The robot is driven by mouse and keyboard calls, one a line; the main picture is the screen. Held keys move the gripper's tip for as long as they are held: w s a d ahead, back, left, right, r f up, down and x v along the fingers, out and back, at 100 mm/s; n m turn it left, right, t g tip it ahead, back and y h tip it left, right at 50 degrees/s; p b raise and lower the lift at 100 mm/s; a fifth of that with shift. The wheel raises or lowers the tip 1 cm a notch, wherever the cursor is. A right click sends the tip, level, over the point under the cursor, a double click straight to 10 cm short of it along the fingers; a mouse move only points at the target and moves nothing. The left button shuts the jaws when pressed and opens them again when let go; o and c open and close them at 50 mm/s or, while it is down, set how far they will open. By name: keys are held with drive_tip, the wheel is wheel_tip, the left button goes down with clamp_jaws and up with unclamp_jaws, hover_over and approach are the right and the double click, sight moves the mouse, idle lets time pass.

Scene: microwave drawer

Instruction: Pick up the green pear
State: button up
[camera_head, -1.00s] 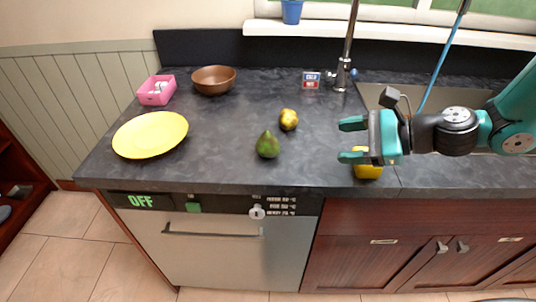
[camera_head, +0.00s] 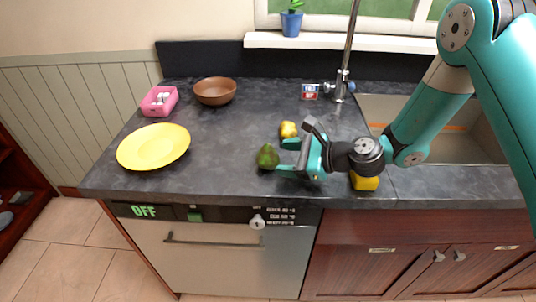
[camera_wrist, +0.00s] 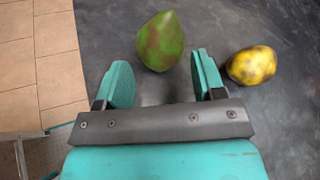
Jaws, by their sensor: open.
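The green pear (camera_head: 267,157), with reddish-brown patches, rests on the dark countertop near its front edge. It also shows in the wrist view (camera_wrist: 160,41), just beyond the fingertips and roughly in line with the gap between them. My gripper (camera_head: 280,156) is open and empty, low over the counter just right of the pear. Its two teal fingers also show in the wrist view (camera_wrist: 160,72). I cannot tell whether a finger touches the pear.
A yellow mottled fruit (camera_head: 288,130) lies behind the pear. A yellow plate (camera_head: 153,147), a pink basket (camera_head: 159,101) and a brown bowl (camera_head: 214,91) stand to the left. A yellow object (camera_head: 365,182) is beneath my arm at right. The sink (camera_head: 480,130) is further right.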

sight(276, 157)
drive_tip(key=x, duration=0.3)
drive_tip(key=shift+a+f+p, duration=0.1)
drive_tip(key=shift+a+p, duration=0.05)
drive_tip(key=shift+p, duration=0.15)
drive_tip(key=shift+c, duration=0.4)
drive_tip(key=c, duration=0.6)
drive_tip(key=shift+o, duration=0.2)
